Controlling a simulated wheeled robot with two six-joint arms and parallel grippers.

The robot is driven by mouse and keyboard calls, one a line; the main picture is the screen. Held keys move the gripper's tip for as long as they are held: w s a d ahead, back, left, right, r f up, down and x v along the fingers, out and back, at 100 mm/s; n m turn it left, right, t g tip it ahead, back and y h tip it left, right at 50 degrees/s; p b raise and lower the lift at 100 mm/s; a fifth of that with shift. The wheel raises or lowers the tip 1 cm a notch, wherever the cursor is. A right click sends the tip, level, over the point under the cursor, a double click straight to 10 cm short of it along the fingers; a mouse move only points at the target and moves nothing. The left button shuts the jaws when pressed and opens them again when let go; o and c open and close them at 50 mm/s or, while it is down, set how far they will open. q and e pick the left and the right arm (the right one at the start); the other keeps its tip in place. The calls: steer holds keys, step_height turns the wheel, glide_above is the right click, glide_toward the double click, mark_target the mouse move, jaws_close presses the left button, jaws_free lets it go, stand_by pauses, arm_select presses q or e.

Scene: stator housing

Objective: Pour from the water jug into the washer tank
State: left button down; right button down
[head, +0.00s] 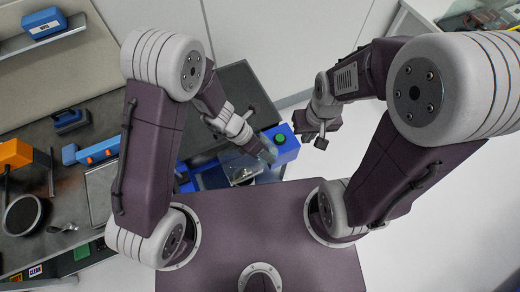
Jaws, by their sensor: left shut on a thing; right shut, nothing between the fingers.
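My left gripper (262,150) reaches down from the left arm to the blue machine in the middle and is shut on a clear, glass-like vessel (241,168), which looks like the water jug. The vessel is partly hidden by the gripper, and its tilt and contents are hard to make out. The blue machine (288,153), with a round green button or cap, appears to be the washer; its tank opening cannot be told apart clearly from the vessel. My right gripper (321,141) is shut and empty, over the floor to the right of the washer.
A dark workbench along the left holds a blue tool (71,121), a blue and orange device (97,151), an orange machine (14,154) and a round dark dish (22,215). A blue box (44,23) sits on a shelf above.

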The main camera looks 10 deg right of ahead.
mark_target(263, 161)
arm_select(q)
step_height(263, 161, down, 5)
steer(key=b, duration=0.4)
steer(key=shift+r, duration=0.2)
steer(key=shift+w+a+r+h+b, duration=0.1)
steer(key=shift+r+h+b, duration=0.65)
steer(key=shift+h+b, duration=0.25)
steer(key=shift+a+r+g+h+b, duration=0.15)
steer(key=shift+r+g+h+b, duration=0.2)
steer(key=shift+r+h, duration=0.5)
